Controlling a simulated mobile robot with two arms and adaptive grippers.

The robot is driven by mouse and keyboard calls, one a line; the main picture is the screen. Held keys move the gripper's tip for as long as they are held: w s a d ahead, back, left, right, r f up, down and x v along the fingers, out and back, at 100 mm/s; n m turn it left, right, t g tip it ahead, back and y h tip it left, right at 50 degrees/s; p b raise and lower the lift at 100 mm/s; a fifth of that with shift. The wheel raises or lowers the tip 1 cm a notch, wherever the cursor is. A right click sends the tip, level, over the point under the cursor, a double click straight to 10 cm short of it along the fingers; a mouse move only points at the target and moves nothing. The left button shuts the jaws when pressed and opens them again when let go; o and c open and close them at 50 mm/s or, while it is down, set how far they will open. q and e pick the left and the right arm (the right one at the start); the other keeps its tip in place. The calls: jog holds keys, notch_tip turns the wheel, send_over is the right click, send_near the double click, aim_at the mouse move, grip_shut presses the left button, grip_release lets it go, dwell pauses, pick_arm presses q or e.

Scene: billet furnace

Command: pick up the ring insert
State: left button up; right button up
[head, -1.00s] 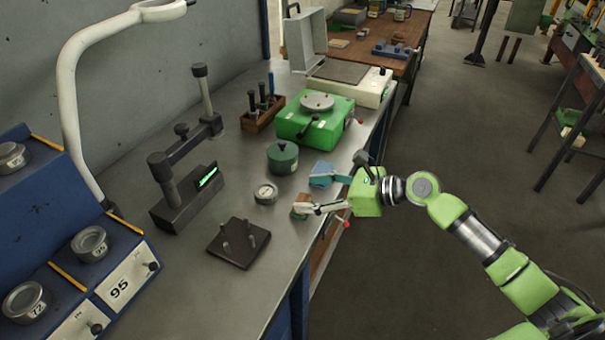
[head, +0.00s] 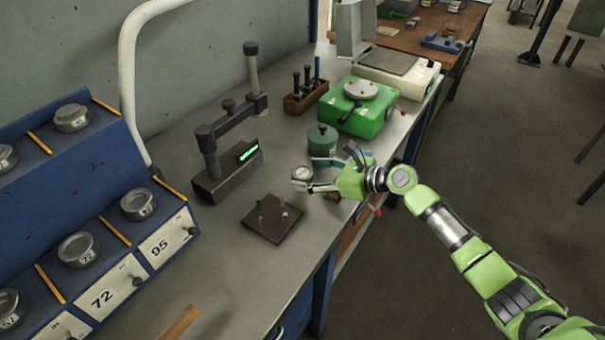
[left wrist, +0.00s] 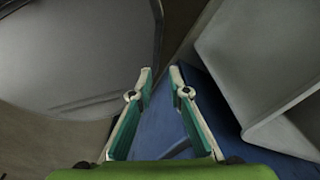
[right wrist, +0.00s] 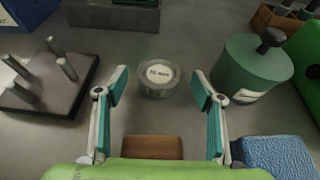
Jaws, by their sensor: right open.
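A small round metal ring piece with a white labelled face, which I take as the ring insert (head: 302,173), lies on the grey bench. Its printed label is too small to read surely. It also shows in the right wrist view (right wrist: 158,77), between the fingertips in the picture. My right gripper (head: 311,175) is open and empty, its fingers pointing at the insert from the right; I see no contact. My left gripper (left wrist: 160,74) shows only in the left wrist view, its fingertips a little apart with nothing between them.
A dark plate with upright pegs (head: 272,218) stands nearer on the bench. A green lidded pot (head: 322,140) stands behind the insert. A brown block (right wrist: 151,147) and a blue block (right wrist: 278,157) lie close to my right gripper. A dark gauge stand (head: 225,177) is left.

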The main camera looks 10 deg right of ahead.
jog(key=shift+w+a+f, duration=0.25)
jog(key=shift+w+a, duration=0.2)
jog(key=shift+a, duration=0.05)
jog(key=c, duration=1.5)
jog(key=shift+r, duration=0.1)
jog(key=shift+c, duration=0.8)
jog(key=shift+r, duration=0.1)
